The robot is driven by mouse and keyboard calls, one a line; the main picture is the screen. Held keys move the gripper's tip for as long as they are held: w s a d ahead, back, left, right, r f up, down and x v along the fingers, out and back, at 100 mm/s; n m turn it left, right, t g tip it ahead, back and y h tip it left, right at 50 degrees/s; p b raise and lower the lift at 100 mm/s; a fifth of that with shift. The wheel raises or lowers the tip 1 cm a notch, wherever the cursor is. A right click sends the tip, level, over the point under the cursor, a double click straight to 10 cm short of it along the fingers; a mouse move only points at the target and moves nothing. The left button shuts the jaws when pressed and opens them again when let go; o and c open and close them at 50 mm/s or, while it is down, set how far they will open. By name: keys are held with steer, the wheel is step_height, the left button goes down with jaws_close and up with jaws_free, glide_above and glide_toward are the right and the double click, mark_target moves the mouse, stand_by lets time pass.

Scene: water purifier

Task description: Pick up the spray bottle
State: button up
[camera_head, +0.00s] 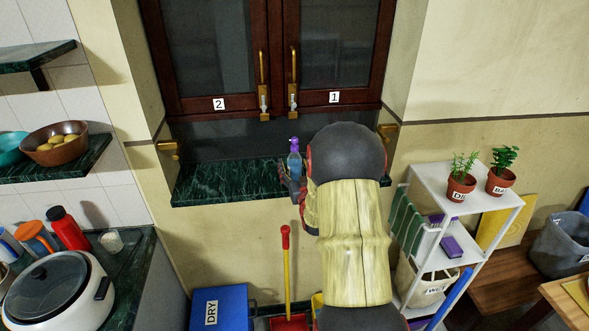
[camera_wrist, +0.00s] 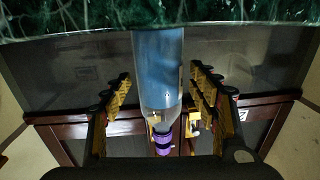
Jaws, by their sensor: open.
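The spray bottle (camera_head: 294,163), with a clear blue body and a purple top, stands upright on the dark green marble shelf (camera_head: 220,186). In the wrist view, which is upside down, the bottle (camera_wrist: 157,70) is in the middle with its purple nozzle (camera_wrist: 163,140) low in the picture. My gripper (camera_wrist: 158,84) is open, with one finger on each side of the bottle and a visible gap on both sides. In the head view my gripper (camera_head: 292,187) is at the bottle's lower part, and my arm hides much of it and the shelf's right part.
Wooden cabinet doors (camera_head: 207,50) with brass handles are behind and above the shelf. A white rack (camera_head: 480,205) with potted plants stands at right. A blue box (camera_head: 220,305) and a red-and-yellow dustpan handle (camera_head: 286,265) are below. The shelf left of the bottle is clear.

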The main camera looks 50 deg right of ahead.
steer(key=shift+c, duration=0.8)
steer(key=c, duration=1.3)
